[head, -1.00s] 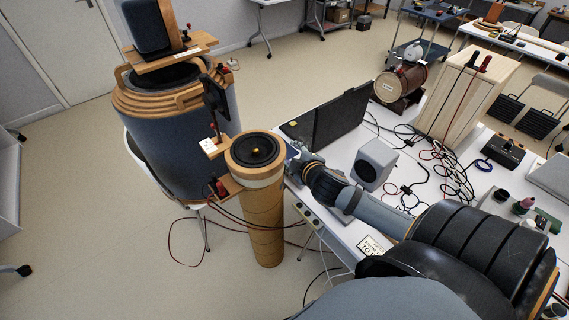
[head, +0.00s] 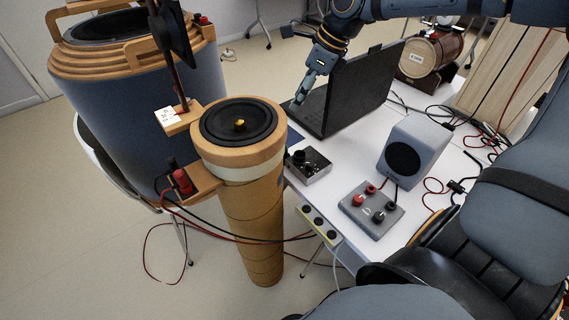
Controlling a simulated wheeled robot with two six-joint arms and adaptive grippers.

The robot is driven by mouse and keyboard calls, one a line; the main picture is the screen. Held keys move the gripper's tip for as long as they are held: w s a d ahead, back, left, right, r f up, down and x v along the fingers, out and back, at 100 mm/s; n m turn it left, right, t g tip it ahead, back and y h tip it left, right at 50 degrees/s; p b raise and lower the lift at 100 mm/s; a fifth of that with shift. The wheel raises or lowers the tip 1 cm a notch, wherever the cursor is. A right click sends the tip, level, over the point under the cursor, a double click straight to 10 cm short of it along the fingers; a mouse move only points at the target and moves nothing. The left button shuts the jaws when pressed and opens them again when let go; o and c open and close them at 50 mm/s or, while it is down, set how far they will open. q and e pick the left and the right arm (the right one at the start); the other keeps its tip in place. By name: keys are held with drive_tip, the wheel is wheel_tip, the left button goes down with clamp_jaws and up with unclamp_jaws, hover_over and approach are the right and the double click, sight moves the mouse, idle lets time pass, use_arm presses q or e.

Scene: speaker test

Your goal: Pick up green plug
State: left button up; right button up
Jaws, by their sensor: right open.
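I cannot make out a green plug in the head view. My right gripper (head: 299,103) comes down from the top right. It is open, with its fingertips in front of or over the left side of the open black laptop (head: 345,95). I see nothing held in it. A grey terminal box (head: 371,208) with red and black posts lies on the white table, below and right of the gripper. A small dark box with a knob (head: 307,165) sits at the table's left edge. My left gripper is out of view.
A tall tan cylinder speaker (head: 250,200) stands left of the white table (head: 330,205). Red and black plugs (head: 181,181) sit on its side bracket. A grey cube speaker (head: 415,150), cables and a wooden barrel (head: 430,50) crowd the right. A power strip (head: 319,225) hangs at the table edge.

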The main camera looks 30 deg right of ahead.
drive_tip(key=b, duration=0.6)
approach(285, 147)
drive_tip(key=b+x, duration=0.2)
drive_tip(key=x, duration=0.3)
drive_tip(key=shift+w+d, duration=0.1)
drive_tip(key=shift+d, duration=0.05)
drive_tip(key=shift+b+x, duration=0.6)
drive_tip(key=shift+x, duration=2.15)
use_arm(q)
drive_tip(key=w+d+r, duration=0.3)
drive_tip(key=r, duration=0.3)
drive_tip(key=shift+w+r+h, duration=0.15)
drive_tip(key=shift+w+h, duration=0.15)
use_arm(e)
drive_tip(key=shift+s, duration=0.2)
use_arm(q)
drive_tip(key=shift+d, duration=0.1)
use_arm(e)
drive_tip(key=shift+r, duration=0.1)
clamp_jaws()
